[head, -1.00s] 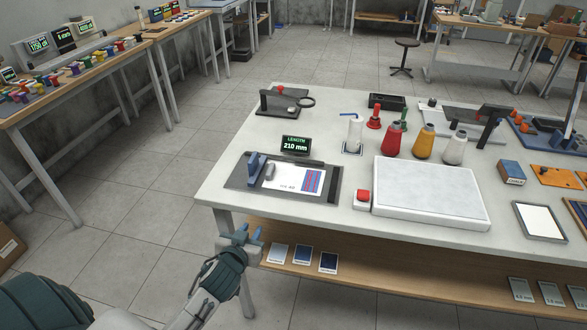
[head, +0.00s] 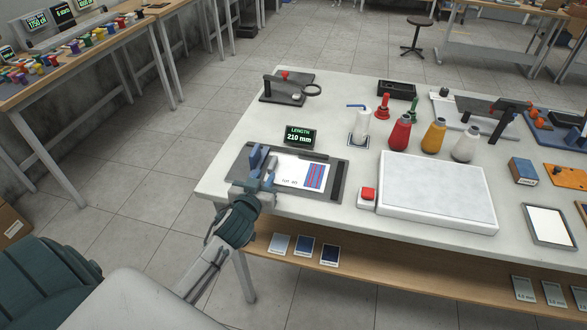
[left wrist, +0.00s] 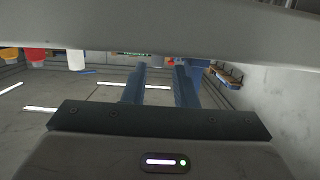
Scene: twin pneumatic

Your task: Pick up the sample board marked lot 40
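The sample board (head: 292,171) is a white card with a red-and-blue striped patch at its right end and small print that seems to read lot 40. It lies flat on a dark measuring fixture (head: 335,183) at the table's near left corner. My right gripper is out of view.
Cones of red, yellow and white thread stand farther back. A wooden shelf (head: 400,275) with sample cards is below the tabletop.

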